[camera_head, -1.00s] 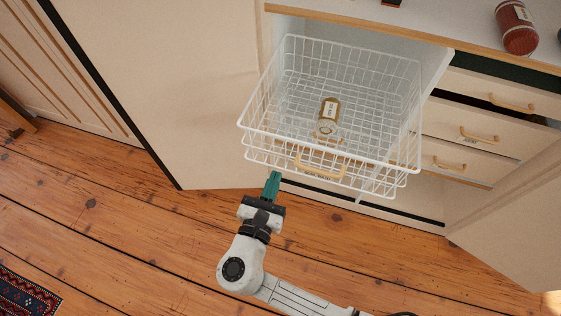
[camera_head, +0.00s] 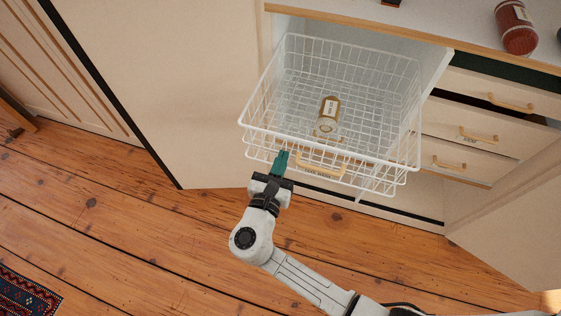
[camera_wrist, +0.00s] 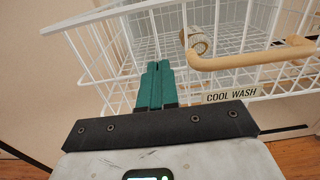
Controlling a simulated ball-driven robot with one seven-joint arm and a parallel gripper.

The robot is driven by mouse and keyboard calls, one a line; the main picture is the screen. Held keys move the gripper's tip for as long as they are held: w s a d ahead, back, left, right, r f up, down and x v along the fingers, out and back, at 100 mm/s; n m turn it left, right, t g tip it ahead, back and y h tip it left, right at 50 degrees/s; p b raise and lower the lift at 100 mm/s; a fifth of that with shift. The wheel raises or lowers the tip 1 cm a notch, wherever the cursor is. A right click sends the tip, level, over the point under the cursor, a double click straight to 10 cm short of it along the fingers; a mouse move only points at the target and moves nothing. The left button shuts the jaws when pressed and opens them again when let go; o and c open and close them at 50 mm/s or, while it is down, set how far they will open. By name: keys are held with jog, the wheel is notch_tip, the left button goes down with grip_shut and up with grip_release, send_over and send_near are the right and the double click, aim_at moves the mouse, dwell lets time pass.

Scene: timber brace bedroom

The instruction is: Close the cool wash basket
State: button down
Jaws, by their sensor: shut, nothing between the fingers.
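The cool wash basket (camera_head: 262,131) is a white wire basket pulled out from the cabinet. Its tan handle (camera_head: 320,168) is on the front, and its "COOL WASH" label (camera_wrist: 231,96) shows below the handle in the wrist view. A bottle with an amber body and white label (camera_head: 329,108) lies inside; its round end (camera_wrist: 197,43) also shows in the wrist view. My gripper (camera_head: 282,156) has teal fingers, shut and empty. It is at the basket's front, left of the handle. In the wrist view the fingertips (camera_wrist: 158,66) overlap the front wires; I cannot tell whether they touch.
Drawers with tan handles (camera_head: 480,138) are at the right, the upper one slightly open. A red jar (camera_head: 516,28) lies on the countertop (camera_head: 440,22). Cabinet doors stand open at left (camera_head: 165,90) and right (camera_head: 515,225). The wooden floor (camera_head: 120,235) in front is clear.

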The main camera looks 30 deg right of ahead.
jog(key=b+x, duration=0.7)
jog(key=x, duration=2.1)
jog(key=shift+w+d, duration=0.2)
jog(key=shift+w+d+b, duration=0.35)
jog(key=shift+d+b, duration=0.15)
jog(key=shift+w+r, duration=0.1)
jog(key=shift+r, duration=0.1)
jog(key=shift+d, duration=0.1)
